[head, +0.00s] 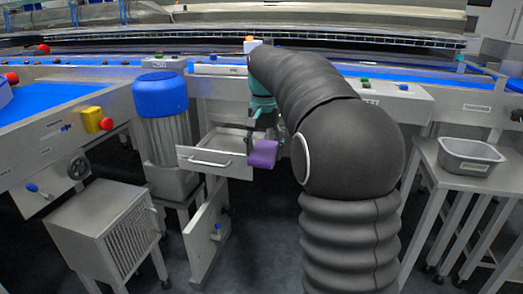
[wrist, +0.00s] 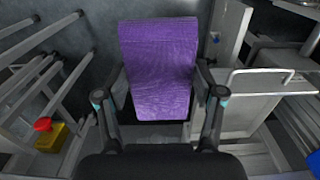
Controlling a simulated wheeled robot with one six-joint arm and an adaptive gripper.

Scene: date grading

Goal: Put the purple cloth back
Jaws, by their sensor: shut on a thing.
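The purple cloth (wrist: 158,48) hangs between the two fingers of my gripper (wrist: 162,82) in the wrist view, with a finger against each side. My gripper is shut on it. In the head view the cloth (head: 263,154) shows at the right front corner of an open drawer (head: 212,160), which has a bar handle on its front. The cloth appears to be held in the air, and its height over the drawer is hard to judge. My arm hides what lies behind and to the right of it. The drawer front also shows at the right of the wrist view (wrist: 238,112).
A cabinet door (head: 203,232) stands open below the drawer. A blue-capped motor (head: 161,105) is left of the drawer, and a vented metal box (head: 103,232) is lower left. A grey tub (head: 470,156) sits on the right table. Blue conveyor belts run behind.

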